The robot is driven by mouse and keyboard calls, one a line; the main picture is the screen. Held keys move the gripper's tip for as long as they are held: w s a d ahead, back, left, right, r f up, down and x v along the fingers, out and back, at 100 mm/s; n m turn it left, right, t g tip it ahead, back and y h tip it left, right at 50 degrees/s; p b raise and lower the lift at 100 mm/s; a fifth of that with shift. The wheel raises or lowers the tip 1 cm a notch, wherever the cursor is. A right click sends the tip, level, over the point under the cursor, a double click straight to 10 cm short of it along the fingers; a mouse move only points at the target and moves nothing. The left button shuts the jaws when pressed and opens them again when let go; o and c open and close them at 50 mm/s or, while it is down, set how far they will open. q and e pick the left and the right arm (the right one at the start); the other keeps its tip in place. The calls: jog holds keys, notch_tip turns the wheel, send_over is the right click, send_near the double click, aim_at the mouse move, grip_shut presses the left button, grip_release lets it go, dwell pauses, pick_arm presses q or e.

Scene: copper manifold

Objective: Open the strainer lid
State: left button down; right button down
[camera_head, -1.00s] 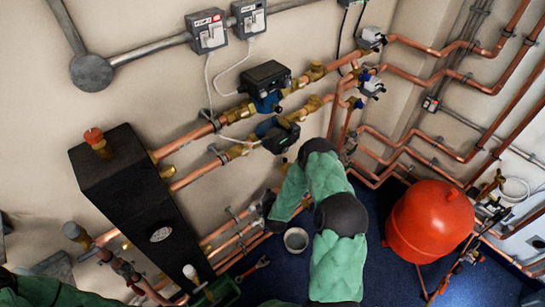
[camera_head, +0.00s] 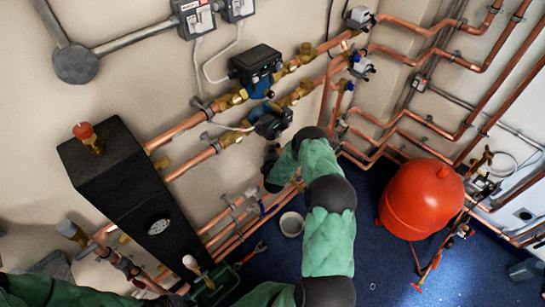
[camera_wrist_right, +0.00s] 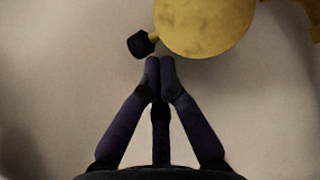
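My right gripper (camera_wrist_right: 160,66) shows in the right wrist view with its two dark fingers pressed together and nothing visible between them. Just beyond the fingertips, a round brass part (camera_wrist_right: 204,22), possibly the strainer lid, is cut off by the top edge. A short brass stem with a black knob (camera_wrist_right: 140,43) sticks out from its lower left, close to the fingertips; I cannot tell whether they touch. In the head view my right gripper (camera_head: 271,168) is small and dark against the wall, below the pumps. My left arm enters at bottom left; its gripper is not visible.
Two pumps (camera_head: 255,64) sit on copper pipes with brass fittings (camera_head: 228,137). A tall black unit (camera_head: 125,175) stands at left. A red tank (camera_head: 421,200) stands right of my arm. A grey cup (camera_head: 291,224) and a red-handled tool (camera_head: 252,254) lie on the blue floor.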

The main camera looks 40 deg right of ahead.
pick_arm(q)
jog(key=shift+f, duration=0.2)
pick_arm(e)
jog(key=shift+x, duration=0.8)
